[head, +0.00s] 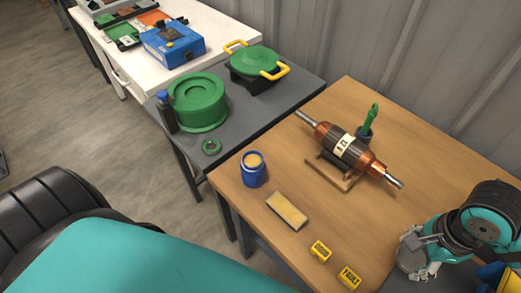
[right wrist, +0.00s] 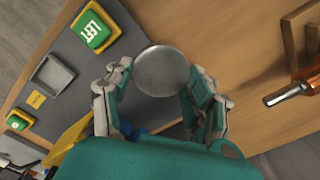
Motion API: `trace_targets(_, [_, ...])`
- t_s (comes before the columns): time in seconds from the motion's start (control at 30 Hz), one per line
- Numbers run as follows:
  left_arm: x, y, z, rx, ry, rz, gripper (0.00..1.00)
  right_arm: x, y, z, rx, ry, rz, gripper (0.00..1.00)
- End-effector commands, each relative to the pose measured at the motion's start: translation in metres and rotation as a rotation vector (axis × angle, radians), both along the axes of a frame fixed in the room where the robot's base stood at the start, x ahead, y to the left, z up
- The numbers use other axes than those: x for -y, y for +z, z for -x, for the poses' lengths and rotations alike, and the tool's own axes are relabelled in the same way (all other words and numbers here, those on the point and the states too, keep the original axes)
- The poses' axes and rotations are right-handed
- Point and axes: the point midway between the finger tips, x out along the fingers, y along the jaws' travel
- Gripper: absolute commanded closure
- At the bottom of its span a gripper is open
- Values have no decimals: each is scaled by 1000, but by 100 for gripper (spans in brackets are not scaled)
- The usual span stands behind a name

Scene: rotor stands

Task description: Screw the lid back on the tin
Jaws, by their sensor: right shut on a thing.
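The blue tin (head: 253,174) stands upright on the near left part of the wooden table, its top open and tan contents showing. The round silver-grey lid (right wrist: 161,70) is between the fingers of my right gripper (head: 416,262), which is shut on it. In the right wrist view the lid's flat face fills the gap between the two fingertips. In the head view this gripper is at the lower right, well to the right of the tin and apart from it. My left gripper is not in view.
A copper rotor (head: 345,147) rests on a wooden stand between tin and back wall, with a green-handled brush (head: 373,118) behind it. The grey table (head: 253,112) holds a green drum (head: 199,104).

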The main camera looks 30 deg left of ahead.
Motion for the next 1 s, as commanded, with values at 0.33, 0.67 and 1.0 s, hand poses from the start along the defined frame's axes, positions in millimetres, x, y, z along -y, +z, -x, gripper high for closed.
trace_targets(0.33, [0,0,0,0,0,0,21,18,41,-6,-1,905,3,61])
trace_targets(0.67, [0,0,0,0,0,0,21,23,54,-5,-4,1226,0,61])
trace_targets(1.0, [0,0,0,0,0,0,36,23,54,-5,-4,1228,0,61])
